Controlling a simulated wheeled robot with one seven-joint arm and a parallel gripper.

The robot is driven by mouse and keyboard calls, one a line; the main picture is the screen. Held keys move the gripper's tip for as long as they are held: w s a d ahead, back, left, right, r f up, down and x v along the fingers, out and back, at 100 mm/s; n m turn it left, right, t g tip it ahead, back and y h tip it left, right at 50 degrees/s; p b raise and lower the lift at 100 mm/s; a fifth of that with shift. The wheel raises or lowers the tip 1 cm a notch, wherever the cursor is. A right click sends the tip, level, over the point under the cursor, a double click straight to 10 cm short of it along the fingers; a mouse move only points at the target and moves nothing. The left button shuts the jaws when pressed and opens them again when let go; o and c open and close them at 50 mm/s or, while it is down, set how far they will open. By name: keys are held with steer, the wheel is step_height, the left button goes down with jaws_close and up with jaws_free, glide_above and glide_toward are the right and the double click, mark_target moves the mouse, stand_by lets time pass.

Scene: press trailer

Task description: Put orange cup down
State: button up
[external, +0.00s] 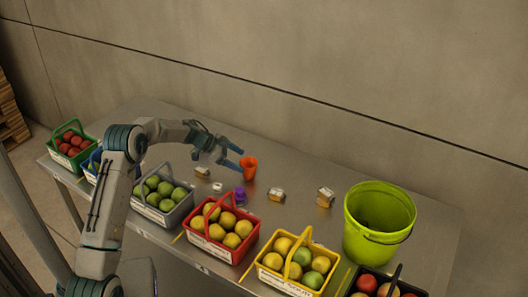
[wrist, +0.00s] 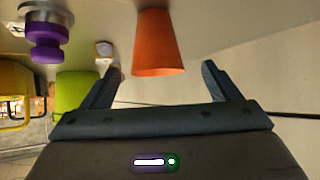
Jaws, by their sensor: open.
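The orange cup (external: 249,167) stands on the grey metal table (external: 300,170), near its middle and back. My gripper (external: 231,154) is open, just left of the cup, with its fingers pointing toward it. In the wrist view, which looks upside down, the cup (wrist: 158,42) appears upright with its wide rim up. It sits between and beyond the open fingertips (wrist: 161,72), with gaps on both sides. No finger is seen touching it.
A purple item (external: 239,195) and several small boxes, one at the right (external: 325,197), are near the cup. Crates of fruit, including a red one (external: 228,255), line the front edge. A lime bucket (external: 378,222) stands right. The table behind the cup is clear.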

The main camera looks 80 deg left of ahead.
mark_target(248, 164)
steer(key=x, duration=0.1)
steer(key=p+x, duration=0.1)
steer(key=x, duration=0.1)
steer(key=p+x, duration=0.1)
steer(key=shift+w+d+r, duration=0.2)
steer(key=shift+w+d, duration=0.1)
steer(key=shift+w+f, duration=0.2)
steer(key=shift+f, duration=0.05)
steer(key=shift+c, duration=0.3)
steer(key=c, duration=1)
steer(key=shift+r, duration=0.1)
steer(key=shift+c, duration=0.2)
